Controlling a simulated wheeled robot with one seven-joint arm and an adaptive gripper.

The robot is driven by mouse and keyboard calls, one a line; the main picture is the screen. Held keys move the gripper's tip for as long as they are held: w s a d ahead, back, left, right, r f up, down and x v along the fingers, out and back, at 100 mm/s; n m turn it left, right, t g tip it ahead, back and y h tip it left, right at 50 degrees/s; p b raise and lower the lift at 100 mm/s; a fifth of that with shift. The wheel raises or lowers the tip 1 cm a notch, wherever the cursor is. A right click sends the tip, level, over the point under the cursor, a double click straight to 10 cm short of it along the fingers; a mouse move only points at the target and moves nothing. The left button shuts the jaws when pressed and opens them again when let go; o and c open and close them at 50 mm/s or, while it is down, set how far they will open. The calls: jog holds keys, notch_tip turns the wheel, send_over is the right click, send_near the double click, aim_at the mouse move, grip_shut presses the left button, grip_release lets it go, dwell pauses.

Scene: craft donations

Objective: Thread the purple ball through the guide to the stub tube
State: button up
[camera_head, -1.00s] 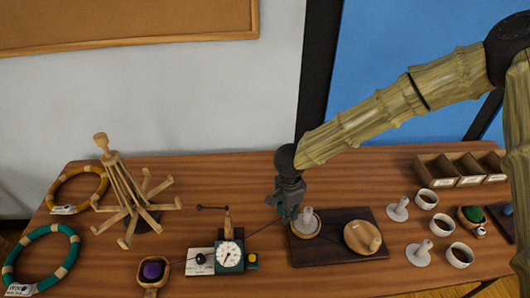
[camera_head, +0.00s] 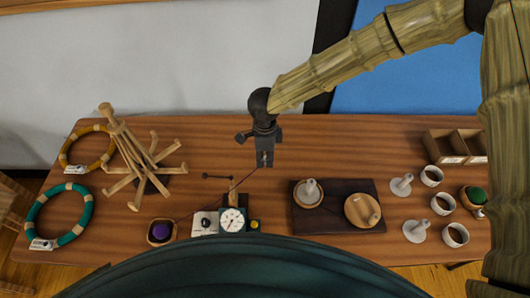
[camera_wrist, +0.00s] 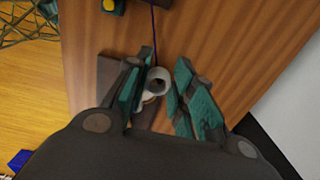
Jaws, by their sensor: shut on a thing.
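The purple ball (camera_head: 160,231) sits in a small wooden holder at the table's front left. Its thin yarn runs right past the dial unit (camera_head: 232,221) and its wooden post (camera_head: 233,198), which seems to be the guide, then up to my gripper (camera_head: 264,160). My gripper is raised, up and left of the dark board, and its jaws are shut on the yarn end; the grip itself is hard to see. A pale tube (camera_head: 311,190) stands upright on a round base on the board. A pale ring, likely this tube, shows between the fingers in the wrist view (camera_wrist: 158,80).
The dark board (camera_head: 336,220) also bears a wooden disc (camera_head: 362,210) with a peg. To its right are pale pegs (camera_head: 415,230), white cups (camera_head: 455,236) and a green ball (camera_head: 475,196). A wooden rack (camera_head: 140,160) and hoops (camera_head: 58,215) stand left.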

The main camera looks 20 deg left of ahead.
jog(key=shift+f, duration=1.4)
jog(key=b, duration=0.8)
send_over(310, 182)
jog(key=shift+f, duration=3.65)
jog(key=o, duration=0.7)
